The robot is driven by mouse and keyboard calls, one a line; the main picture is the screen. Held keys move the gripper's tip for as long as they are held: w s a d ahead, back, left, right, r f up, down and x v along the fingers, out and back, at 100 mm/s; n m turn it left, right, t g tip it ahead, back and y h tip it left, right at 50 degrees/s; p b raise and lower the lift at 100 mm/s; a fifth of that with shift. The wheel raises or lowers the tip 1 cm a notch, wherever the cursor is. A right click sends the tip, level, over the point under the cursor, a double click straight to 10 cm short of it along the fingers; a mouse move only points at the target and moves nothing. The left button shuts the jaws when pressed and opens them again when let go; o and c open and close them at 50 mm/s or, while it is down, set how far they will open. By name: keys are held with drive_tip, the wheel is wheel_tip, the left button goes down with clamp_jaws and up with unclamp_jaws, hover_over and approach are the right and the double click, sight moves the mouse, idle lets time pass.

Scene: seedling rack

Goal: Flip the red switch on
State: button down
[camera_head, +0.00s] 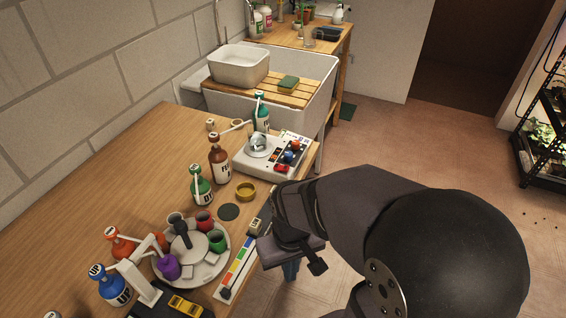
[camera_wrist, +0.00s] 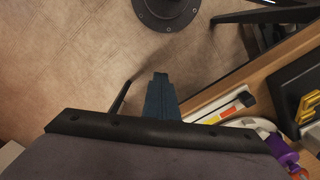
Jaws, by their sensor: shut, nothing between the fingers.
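Two red parts could be the red switch, and I cannot tell which or how either is set. One is a small red part (camera_head: 281,168) on the white control box (camera_head: 246,166) at the table's right edge. The other is a red segment on the white strip (camera_head: 222,294) with coloured segments, along the table's front edge. The strip also shows in the wrist view (camera_wrist: 225,111). My gripper (camera_head: 291,271) is off the table's edge, right of the strip and apart from both. Its blue fingers (camera_wrist: 160,92) are shut and empty over the floor side.
A sink (camera_head: 312,90) stands beyond. My arm hides part of the front edge. Open floor lies right.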

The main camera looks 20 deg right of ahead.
drive_tip(key=w+d+r+m+p, duration=0.2)
drive_tip(key=w+d+r+p, duration=0.35)
drive_tip(key=w, duration=0.35)
drive_tip(key=w+d+r+m+p, duration=0.1)
drive_tip(key=w+d+r+p, duration=0.3)
drive_tip(key=w+d, duration=0.4)
drive_tip(key=w+a+r+n+t+y, duration=0.1)
drive_tip(key=w+r+n, duration=0.8)
drive_tip(key=r+n, duration=0.2)
drive_tip(key=shift+w+a+r+n+t+y, duration=0.25)
drive_tip(key=shift+w+a+n+t+y, duration=0.15)
drive_tip(key=shift+n, duration=0.1)
